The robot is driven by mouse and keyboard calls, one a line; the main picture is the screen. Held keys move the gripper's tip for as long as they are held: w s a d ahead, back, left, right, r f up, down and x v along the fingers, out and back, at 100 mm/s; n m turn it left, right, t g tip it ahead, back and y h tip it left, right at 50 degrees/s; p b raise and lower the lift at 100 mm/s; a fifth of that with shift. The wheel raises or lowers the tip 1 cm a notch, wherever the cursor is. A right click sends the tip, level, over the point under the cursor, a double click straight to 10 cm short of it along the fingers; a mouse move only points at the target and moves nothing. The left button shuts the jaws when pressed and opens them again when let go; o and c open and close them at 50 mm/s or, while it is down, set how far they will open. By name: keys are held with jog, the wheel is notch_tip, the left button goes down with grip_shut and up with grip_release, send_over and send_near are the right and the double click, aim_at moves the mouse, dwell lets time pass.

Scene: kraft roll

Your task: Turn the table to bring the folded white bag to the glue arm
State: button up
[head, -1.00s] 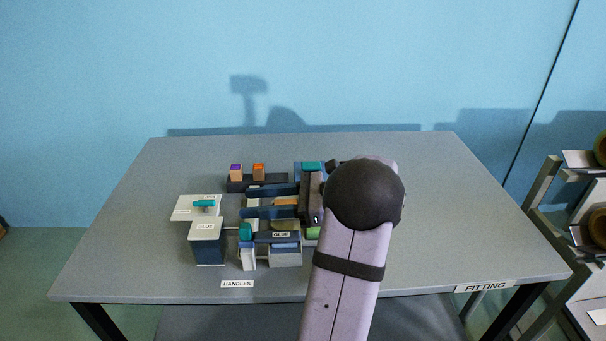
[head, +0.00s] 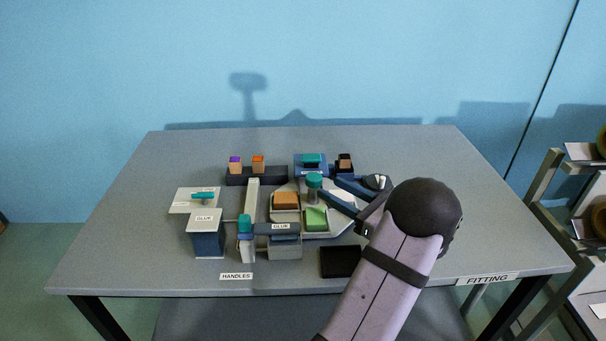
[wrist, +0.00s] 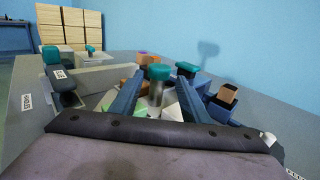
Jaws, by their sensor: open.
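The turntable (head: 296,232) is a pale grey many-sided plate with a teal-topped post (head: 314,182). An orange-brown folded piece (head: 286,200) and a green one (head: 316,218) lie on it. A white patch (head: 341,198), seemingly the folded white bag, shows partly between my blue fingers. The dark glue arm (head: 263,228), labelled GLUE, lies over the front left edge. My gripper (head: 329,186) is open, coming from the right, with its tips close to the post. In the wrist view the post (wrist: 157,88) appears between the fingers; contact cannot be told.
A blue GLUE box (head: 207,240) and a white plate with a teal handle (head: 185,208) stand left. A dark rack (head: 262,176) holds small blocks behind. A blue stand (head: 310,168) is at the back. A black pad (head: 340,262) lies in front. The table's right side is clear.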

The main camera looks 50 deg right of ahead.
aim_at(308, 176)
jog(key=w+p, duration=0.1)
jog(key=w, duration=1)
jog(key=shift+w, duration=0.2)
grip_shut()
